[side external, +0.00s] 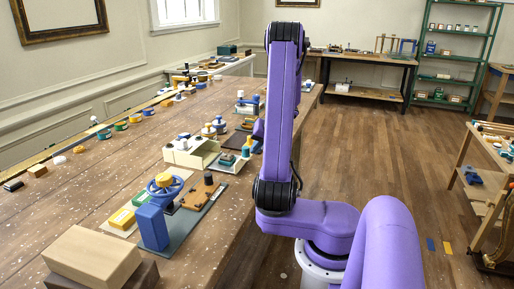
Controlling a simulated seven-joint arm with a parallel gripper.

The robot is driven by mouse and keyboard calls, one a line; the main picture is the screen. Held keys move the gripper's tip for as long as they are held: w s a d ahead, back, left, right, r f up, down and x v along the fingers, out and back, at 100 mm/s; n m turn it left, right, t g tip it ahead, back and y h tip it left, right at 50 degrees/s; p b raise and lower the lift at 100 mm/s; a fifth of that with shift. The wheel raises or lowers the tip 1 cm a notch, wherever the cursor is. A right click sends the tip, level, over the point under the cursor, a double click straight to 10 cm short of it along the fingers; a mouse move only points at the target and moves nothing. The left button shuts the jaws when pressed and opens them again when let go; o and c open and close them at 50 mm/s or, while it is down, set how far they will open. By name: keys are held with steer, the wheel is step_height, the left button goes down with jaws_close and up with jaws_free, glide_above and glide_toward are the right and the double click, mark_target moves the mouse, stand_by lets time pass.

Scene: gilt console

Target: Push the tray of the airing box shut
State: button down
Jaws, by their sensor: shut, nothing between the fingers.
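A cream box (190,152), which looks like the airing box, stands on the long wooden table left of my arm. A pale tray (218,167) sticks out from its right side, toward the table's near edge, so it looks open. A dark green item (227,159) sits in or on the tray; its exact seating is too small to tell. My gripper cannot be made out; my purple arm hides the area to the right of the box.
A board with a blue handwheel (165,188) and a blue block (152,227) stands in front of the box. Wooden blocks (93,257) lie at the near left. Small objects line the table's back edge.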

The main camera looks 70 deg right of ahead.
steer(key=w, duration=1.2)
steer(key=shift+w, duration=0.25)
steer(key=shift+r, duration=0.1)
